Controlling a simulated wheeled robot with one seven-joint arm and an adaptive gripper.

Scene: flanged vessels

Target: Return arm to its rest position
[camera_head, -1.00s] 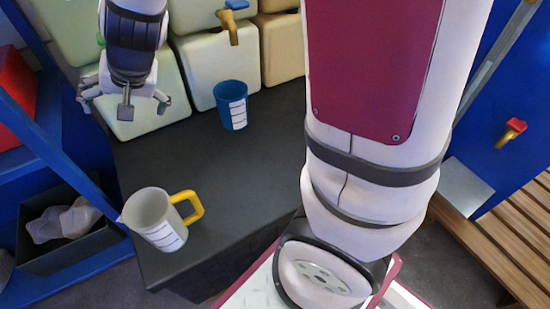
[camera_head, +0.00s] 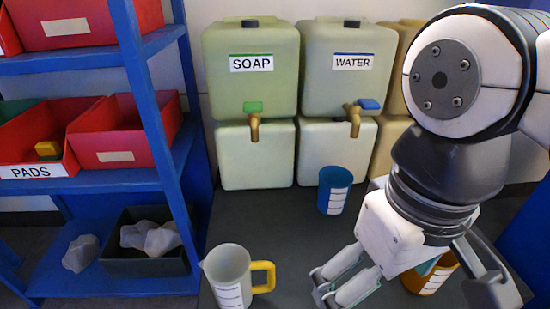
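My arm and gripper (camera_head: 410,290) fill the right side of the head view. The gripper points down and its fingers are spread wide. An orange cup (camera_head: 440,274) with a white label shows between the fingers, partly hidden by the gripper. I cannot tell how far the fingers are from it, but they do not look closed on it.
A white jug (camera_head: 228,277) with a yellow handle and a blue cup (camera_head: 334,190) stand on the dark counter (camera_head: 280,220). Soap (camera_head: 250,85) and water (camera_head: 350,85) tanks with taps stand behind. A blue shelf (camera_head: 150,90) holding red bins is at left.

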